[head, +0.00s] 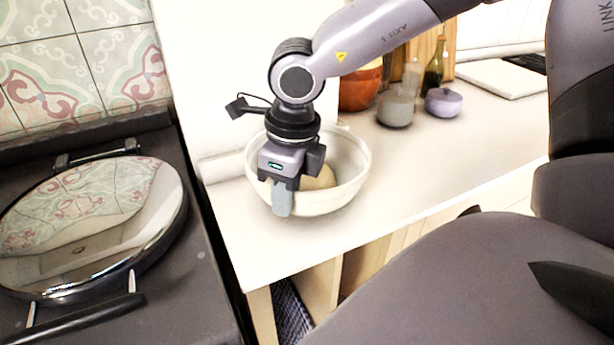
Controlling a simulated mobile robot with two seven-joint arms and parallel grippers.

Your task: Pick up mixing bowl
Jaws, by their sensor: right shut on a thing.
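The mixing bowl (345,185) is cream-white and round. It stands upright on the white counter near its left end, and a tan rounded thing (321,180) lies inside it. My right gripper (282,200) points down at the bowl's near left side and is shut on its rim. One finger shows outside the bowl wall; the other finger is hidden behind the gripper body and the rim. I cannot tell whether the bowl is lifted off the counter at all. My left gripper is not in view.
A stove with a round shiny lid (95,222) is at the left, beside the counter (440,185). Behind the bowl stand an orange-brown pot (360,90), a grey jar (396,107), a lilac pot (443,102) and a dark bottle (433,72). The counter right of the bowl is clear.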

